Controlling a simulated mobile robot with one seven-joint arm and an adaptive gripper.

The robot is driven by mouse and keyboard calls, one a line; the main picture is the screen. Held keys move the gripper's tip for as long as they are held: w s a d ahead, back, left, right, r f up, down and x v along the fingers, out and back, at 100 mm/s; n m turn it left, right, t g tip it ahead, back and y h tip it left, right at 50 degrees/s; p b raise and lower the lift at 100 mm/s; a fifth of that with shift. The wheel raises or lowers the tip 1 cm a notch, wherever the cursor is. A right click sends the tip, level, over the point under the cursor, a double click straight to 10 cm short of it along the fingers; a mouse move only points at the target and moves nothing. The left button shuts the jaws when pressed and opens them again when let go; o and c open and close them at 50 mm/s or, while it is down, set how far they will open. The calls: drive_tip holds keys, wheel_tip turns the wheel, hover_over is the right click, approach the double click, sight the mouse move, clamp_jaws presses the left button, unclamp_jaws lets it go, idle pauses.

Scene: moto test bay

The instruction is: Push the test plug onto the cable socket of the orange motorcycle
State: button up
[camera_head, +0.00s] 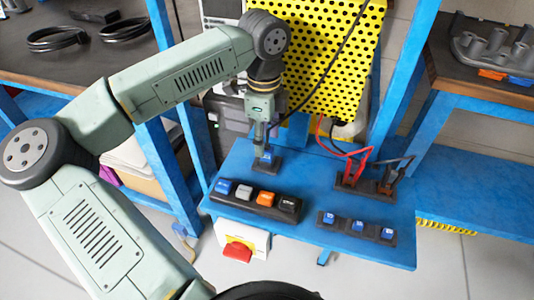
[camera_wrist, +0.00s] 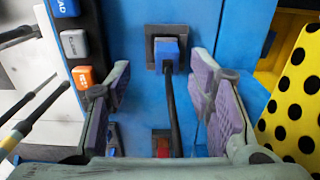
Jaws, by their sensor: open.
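The test plug (camera_wrist: 168,48) is a blue block with a black cable, seated in a dark holder (camera_wrist: 153,66) on the blue bench. In the head view the blue plug (camera_head: 265,158) shows small at the back of the bench, partly covered by my gripper. My gripper (camera_head: 262,149) points down over it. In the wrist view my gripper (camera_wrist: 160,80) is open, its purple-padded fingers apart on either side of the cable, with the plug ahead between them. I cannot tell whether either finger touches it. No orange motorcycle or cable socket shows in either view.
A black button box (camera_head: 255,199) with blue, grey and orange keys lies near the plug. Blue blocks stand in a dark rack (camera_head: 357,229) at front right. Red and black leads end in a dark stand (camera_head: 356,184). A yellow perforated panel (camera_head: 325,60) rises behind the bench.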

sight(267, 149)
drive_tip(key=shift+f, duration=0.35)
drive_tip(key=shift+w+d+f+p, duration=0.2)
drive_tip(key=shift+f+p, duration=0.4)
drive_tip(key=shift+f, duration=0.7)
drive_tip(key=shift+w+d+f+p, duration=0.15)
drive_tip(key=shift+f+p, duration=0.4)
drive_tip(key=shift+f, duration=0.75)
drive_tip(key=shift+c, duration=0.5)
clamp_jaws()
